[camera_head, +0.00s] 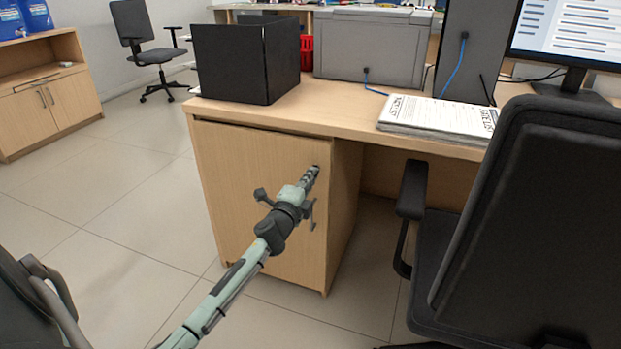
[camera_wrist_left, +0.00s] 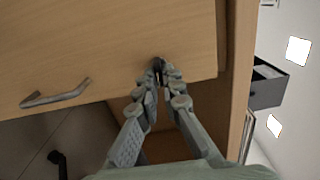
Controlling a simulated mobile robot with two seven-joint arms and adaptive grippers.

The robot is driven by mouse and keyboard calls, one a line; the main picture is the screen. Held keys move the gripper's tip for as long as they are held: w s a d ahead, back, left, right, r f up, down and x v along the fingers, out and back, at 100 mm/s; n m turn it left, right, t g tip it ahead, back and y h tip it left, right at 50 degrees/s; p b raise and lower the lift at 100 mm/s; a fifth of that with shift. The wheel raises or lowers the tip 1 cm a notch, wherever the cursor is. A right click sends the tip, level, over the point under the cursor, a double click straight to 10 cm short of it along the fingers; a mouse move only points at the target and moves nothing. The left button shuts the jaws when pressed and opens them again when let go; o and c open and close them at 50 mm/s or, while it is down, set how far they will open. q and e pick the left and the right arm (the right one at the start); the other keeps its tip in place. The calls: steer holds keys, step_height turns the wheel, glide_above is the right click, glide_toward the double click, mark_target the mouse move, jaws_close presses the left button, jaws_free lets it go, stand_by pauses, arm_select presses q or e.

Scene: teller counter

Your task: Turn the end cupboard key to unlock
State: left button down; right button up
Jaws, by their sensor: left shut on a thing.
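The end cupboard has a light wood door (camera_head: 245,185) under the left end of the counter; its door (camera_wrist_left: 110,40) also fills the upper left of the left wrist view. My left gripper (camera_head: 313,174) reaches the door's upper right part. In the left wrist view the fingers (camera_wrist_left: 161,72) are shut on a small dark key (camera_wrist_left: 157,66) at the door's face, near its edge. The fingertips mostly hide the key, and I cannot tell its turn angle. The grey bar handle (camera_wrist_left: 55,94) is apart from the fingers. My right gripper is not in view.
A black office chair (camera_head: 535,220) stands close on the right. Another dark chair (camera_head: 30,305) is at the lower left. A black box (camera_head: 235,62), a grey printer (camera_head: 370,45) and papers (camera_head: 440,116) are on the counter. The floor left of the cupboard is clear.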

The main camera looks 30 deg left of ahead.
arm_select(q)
steer(key=c, duration=1.7)
jaws_free()
steer(key=shift+s, duration=0.1)
steer(key=v, duration=1.1)
steer(key=shift+s, duration=0.4)
